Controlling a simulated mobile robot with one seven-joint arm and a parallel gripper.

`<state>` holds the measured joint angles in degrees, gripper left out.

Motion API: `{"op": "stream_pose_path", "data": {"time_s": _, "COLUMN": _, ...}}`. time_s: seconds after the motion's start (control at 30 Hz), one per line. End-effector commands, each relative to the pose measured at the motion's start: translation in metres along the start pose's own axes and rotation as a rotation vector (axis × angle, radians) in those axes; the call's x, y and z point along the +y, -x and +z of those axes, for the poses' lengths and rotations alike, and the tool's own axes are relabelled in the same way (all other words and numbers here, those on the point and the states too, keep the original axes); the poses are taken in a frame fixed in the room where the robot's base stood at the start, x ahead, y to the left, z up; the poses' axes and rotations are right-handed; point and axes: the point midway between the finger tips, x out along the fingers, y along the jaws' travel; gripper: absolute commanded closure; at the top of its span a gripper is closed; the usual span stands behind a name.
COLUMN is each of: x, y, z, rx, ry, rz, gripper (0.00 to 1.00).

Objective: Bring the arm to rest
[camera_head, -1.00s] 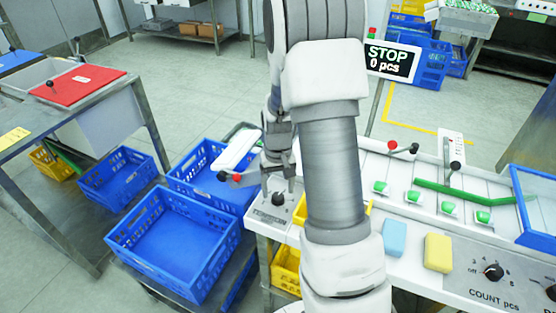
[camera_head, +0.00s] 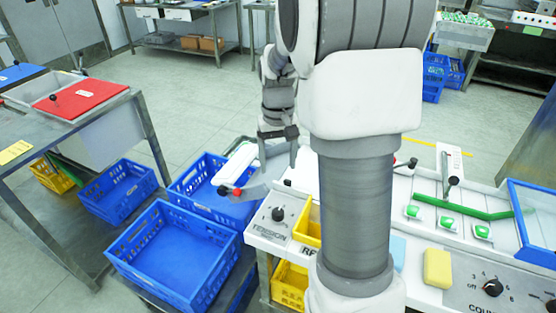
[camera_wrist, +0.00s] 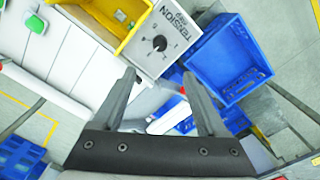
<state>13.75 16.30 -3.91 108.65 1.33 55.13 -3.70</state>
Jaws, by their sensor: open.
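My gripper (camera_head: 277,160) is at the left end of the machine table, beside the tension knob (camera_head: 277,213) and above the red-tipped lever (camera_head: 229,190). In the wrist view my gripper (camera_wrist: 160,100) has its two fingers wide apart with nothing between them. The tension knob (camera_wrist: 159,43) shows beyond the fingertips there. My arm's large links cross the middle of the head view and hide the stop display and part of the table.
Empty blue crates (camera_head: 170,255) stand low at the left of the machine. A yellow bin (camera_head: 307,222) sits by the knob panel. A yellow block (camera_head: 437,268) and green pieces (camera_head: 481,231) lie on the table. A side table with a red lid (camera_head: 82,96) stands far left.

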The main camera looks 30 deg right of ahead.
Motion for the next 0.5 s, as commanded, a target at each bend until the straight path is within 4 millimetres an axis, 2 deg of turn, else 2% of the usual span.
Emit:
{"op": "stream_pose_path", "data": {"time_s": 0.37, "x": -0.001, "y": 0.002, "z": 0.001, "rx": 0.004, "ry": 0.002, "rz": 0.0, "gripper": 0.25}}
{"op": "stream_pose_path", "data": {"time_s": 0.5, "x": -0.009, "y": 0.019, "z": 0.011, "rx": 0.037, "ry": 0.017, "rz": -0.003, "gripper": 0.25}}
